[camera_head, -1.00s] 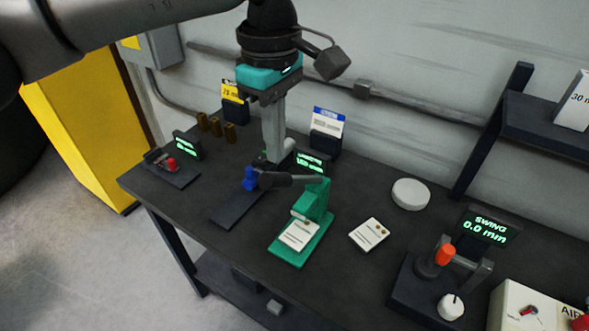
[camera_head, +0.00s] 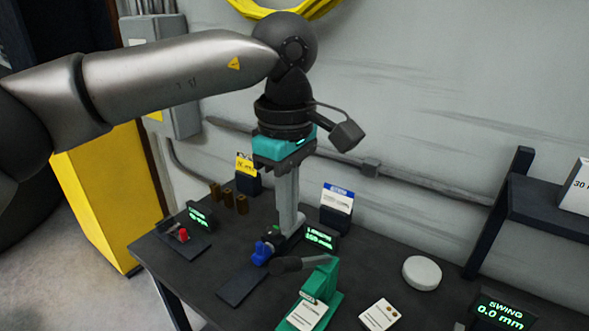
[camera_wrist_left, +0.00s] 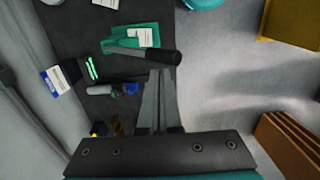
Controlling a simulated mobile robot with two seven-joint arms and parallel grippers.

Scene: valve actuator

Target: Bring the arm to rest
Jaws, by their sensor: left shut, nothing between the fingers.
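My left arm comes in from the left in the head view, with its wrist above the dark workbench. My left gripper (camera_head: 287,230) points straight down, its fingers shut together and empty. It is behind the blue clamp part (camera_head: 262,252) and a grey cylinder, and in front of the wall. Whether the tips touch anything below is unclear. In the left wrist view the shut fingers (camera_wrist_left: 160,75) extend beside the blue part (camera_wrist_left: 130,88), with the dark lever handle (camera_wrist_left: 150,56) of the green press near their tips. My right gripper is not in view.
The green press (camera_head: 325,275) stands just right of the gripper. A dark shelf (camera_head: 545,215) stands at the right. The air above the bench is mostly free.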

